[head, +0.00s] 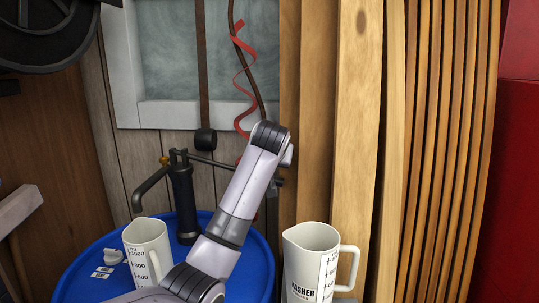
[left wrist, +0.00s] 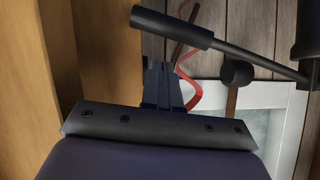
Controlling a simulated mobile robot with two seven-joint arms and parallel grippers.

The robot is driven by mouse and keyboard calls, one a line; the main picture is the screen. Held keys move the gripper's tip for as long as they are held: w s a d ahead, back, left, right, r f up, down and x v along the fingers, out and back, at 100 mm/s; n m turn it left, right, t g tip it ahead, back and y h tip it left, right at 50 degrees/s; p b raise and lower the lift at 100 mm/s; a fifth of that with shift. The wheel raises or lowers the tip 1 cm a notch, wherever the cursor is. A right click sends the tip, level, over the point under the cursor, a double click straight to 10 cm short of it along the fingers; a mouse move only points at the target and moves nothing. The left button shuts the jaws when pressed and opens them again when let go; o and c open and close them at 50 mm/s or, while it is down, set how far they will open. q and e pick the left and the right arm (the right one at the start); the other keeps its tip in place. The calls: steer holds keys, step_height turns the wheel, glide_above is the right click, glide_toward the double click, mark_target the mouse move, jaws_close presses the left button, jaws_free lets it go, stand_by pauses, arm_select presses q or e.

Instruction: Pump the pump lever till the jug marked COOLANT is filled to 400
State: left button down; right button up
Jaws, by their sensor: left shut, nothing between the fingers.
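The black pump (head: 184,205) stands upright on the blue drum top, its spout bending left and down to the rim of a white jug (head: 146,240). This jug has a printed scale; its name label is not readable and its fill level cannot be seen. The pump lever (head: 210,161) runs right from the pump head and passes behind my left arm. In the left wrist view the lever's thick black grip (left wrist: 172,28) lies just beyond my left gripper (left wrist: 161,68). The gripper is shut and empty, apparently apart from the grip. In the head view it is mostly hidden behind the arm.
A second white jug (head: 305,262), with a label reading "ASHER", stands right of the blue drum (head: 82,277). Small labels lie on the drum top. A red spiral ribbon (head: 243,85) hangs behind the lever. Wooden boards (head: 355,130) stand close on the right.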

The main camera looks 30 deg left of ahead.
arm_select(q)
steer(key=b+v, duration=0.1)
steer(key=v, duration=0.9)
steer(key=shift+d+r+b, duration=0.3)
steer(key=shift+d+b, duration=0.1)
steer(key=shift+d, duration=0.05)
arm_select(e)
steer(key=shift+s+d+f, duration=0.1)
steer(key=shift+d+f, duration=0.15)
steer(key=shift+f, duration=0.25)
arm_select(q)
steer(key=shift+w, duration=0.1)
steer(key=shift+f, duration=0.1)
